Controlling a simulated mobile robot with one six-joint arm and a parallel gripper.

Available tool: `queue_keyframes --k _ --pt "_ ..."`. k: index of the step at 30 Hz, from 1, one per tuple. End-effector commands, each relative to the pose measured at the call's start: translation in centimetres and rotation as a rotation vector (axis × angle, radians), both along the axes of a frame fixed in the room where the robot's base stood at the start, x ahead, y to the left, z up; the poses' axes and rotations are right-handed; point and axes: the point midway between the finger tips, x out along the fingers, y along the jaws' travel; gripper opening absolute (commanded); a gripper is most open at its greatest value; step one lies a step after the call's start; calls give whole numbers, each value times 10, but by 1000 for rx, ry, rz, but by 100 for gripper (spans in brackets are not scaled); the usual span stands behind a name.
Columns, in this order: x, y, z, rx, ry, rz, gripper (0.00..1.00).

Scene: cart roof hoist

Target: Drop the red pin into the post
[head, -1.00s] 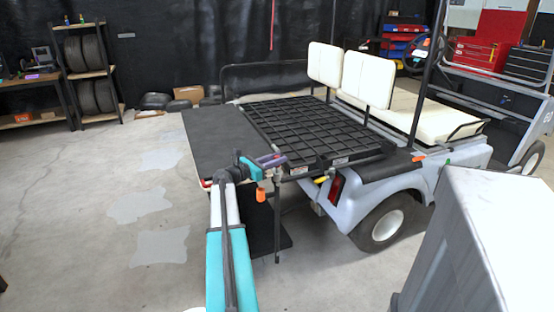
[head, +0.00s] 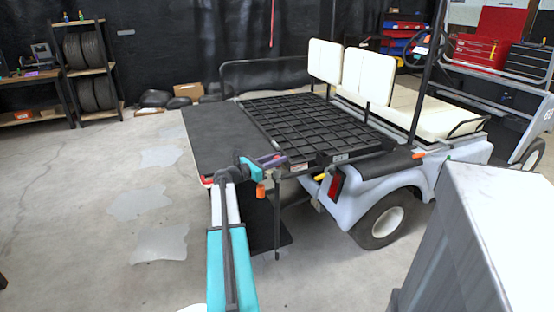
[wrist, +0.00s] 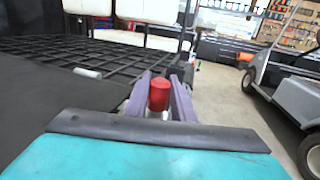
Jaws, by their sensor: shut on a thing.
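My gripper (head: 276,160) is at the rear corner of the cart's black rack, just above a slim dark upright post (head: 277,220). In the wrist view its two purple fingers (wrist: 160,84) are shut on the red pin (wrist: 159,97), whose rounded red head shows between them. A pale part shows just below the head. The pin's lower end is hidden, so I cannot tell whether it is inside the post. In the head view the pin is too small to make out.
The cart's grid rack (head: 315,130) and a flat black panel (head: 212,140) lie beyond and left of my gripper. An orange piece (head: 260,189) hangs close by the post. A grey metal cabinet (head: 490,240) stands at front right. Floor at left is clear.

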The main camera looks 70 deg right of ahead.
Motion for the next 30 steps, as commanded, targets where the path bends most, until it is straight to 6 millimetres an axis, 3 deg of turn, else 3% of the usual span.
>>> queue_keyframes --k 14,15,18,30 --pt "0 0 -6 0 0 0 0" --pt "0 0 -7 1 -1 0 28" --pt "0 0 -7 1 -1 0 44" --pt "2 2 -6 1 -1 0 44"
